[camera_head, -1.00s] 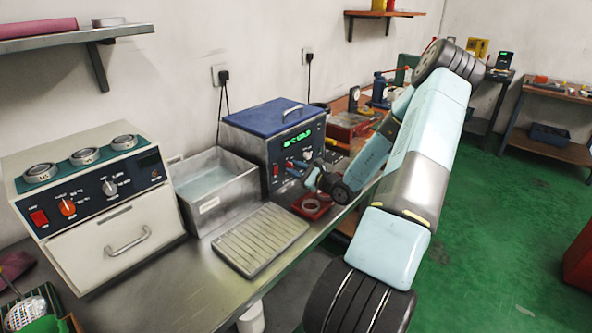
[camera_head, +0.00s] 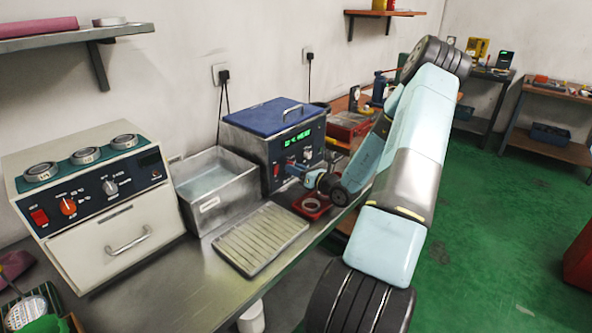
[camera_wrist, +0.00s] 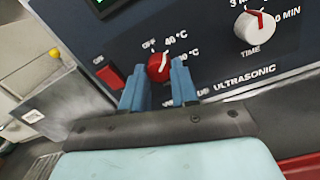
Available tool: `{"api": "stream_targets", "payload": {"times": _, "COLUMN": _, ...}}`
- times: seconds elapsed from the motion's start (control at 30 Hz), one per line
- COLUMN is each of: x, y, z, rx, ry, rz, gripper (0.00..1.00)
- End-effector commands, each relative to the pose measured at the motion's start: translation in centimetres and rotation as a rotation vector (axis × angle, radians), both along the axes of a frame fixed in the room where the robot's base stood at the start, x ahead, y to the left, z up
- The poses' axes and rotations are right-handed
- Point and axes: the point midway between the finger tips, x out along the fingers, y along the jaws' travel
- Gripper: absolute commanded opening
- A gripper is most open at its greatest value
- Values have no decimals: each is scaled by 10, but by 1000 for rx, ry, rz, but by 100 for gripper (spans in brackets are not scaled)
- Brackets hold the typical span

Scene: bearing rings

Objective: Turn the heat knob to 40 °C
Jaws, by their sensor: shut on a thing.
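The red heat knob (camera_wrist: 157,68) is on the dark front panel of the ultrasonic cleaner (camera_head: 262,140). In the wrist view its white mark points up and to the right, roughly toward the 40 °C label (camera_wrist: 176,40); the exact setting is hard to tell. OFF is printed above the knob, and another temperature label, partly unreadable, is to its right. My gripper (camera_wrist: 159,84) is shut on the heat knob, with one blue finger on each side. In the head view my gripper (camera_head: 293,170) is at the panel, and the knob there is too small to read.
On the same panel are a red switch (camera_wrist: 110,76) at left and a white TIME knob (camera_wrist: 254,25) at right. A metal basin (camera_head: 215,185), a ribbed tray (camera_head: 262,240) and a red dish (camera_head: 312,206) with a ring stand close by. A cream oven (camera_head: 95,200) is at left.

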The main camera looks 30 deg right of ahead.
Motion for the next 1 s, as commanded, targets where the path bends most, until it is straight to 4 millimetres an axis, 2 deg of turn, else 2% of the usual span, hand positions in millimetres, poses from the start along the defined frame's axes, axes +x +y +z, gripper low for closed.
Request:
{"api": "stream_targets", "payload": {"times": 0.3, "x": 0, "y": -2, "z": 0, "rx": 105, "ry": 40, "rz": -4, "gripper": 0}}
{"api": "stream_targets", "payload": {"times": 0.83, "x": 0, "y": -2, "z": 0, "rx": 123, "ry": 45, "rz": -6, "gripper": 0}}
{"api": "stream_targets", "payload": {"times": 0.87, "x": 0, "y": -2, "z": 0, "rx": 122, "ry": 45, "rz": -6, "gripper": 32}}
{"api": "stream_targets", "payload": {"times": 1.0, "x": 0, "y": -2, "z": 0, "rx": 123, "ry": 45, "rz": -4, "gripper": 45}}
